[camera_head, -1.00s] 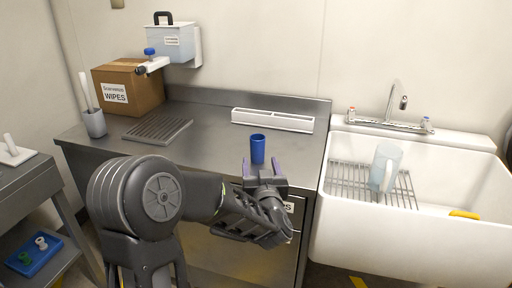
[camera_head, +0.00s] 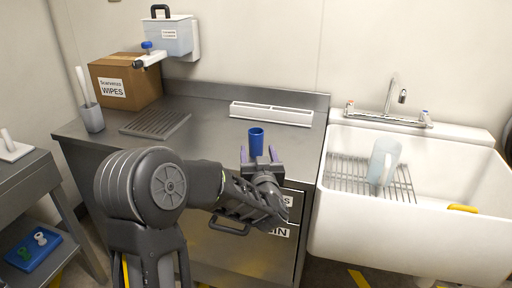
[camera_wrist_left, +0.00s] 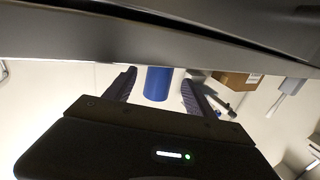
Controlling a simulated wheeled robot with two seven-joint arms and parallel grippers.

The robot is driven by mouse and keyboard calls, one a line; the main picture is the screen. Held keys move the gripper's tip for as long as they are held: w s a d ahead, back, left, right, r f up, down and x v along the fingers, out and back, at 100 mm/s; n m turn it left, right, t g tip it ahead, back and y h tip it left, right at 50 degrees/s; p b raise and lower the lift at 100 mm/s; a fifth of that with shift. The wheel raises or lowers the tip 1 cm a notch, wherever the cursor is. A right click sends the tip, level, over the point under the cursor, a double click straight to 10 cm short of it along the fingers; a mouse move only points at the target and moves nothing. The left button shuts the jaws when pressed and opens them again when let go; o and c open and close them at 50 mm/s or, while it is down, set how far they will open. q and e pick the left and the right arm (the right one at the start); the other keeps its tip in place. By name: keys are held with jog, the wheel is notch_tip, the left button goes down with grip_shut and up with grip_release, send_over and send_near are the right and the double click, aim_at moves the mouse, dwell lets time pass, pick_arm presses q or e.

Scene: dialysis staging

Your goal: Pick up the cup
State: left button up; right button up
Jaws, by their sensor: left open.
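A blue cup (camera_head: 256,141) stands upright on the steel counter (camera_head: 205,150) near its front edge. In the left wrist view the blue cup (camera_wrist_left: 158,83) shows between the two finger pads, with space on both sides. My left gripper (camera_head: 259,156) is open, its purple-grey fingers pointing at the cup from the front. Its fingertips (camera_wrist_left: 158,84) are apart in the left wrist view, and I cannot tell how deep the cup is between them. My right gripper is not in view.
A white slotted tray (camera_head: 271,113) lies behind the cup. A wipes box (camera_head: 125,82), a holder with sticks (camera_head: 93,117) and a ridged drain mat (camera_head: 156,124) are to the left. A white sink (camera_head: 440,228) with a rack and clear jug (camera_head: 384,160) is right.

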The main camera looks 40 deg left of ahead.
aim_at(256, 147)
pick_arm(q)
jog(key=x, duration=0.5)
jog(key=shift+c, duration=0.5)
grip_shut()
dwell(0.5)
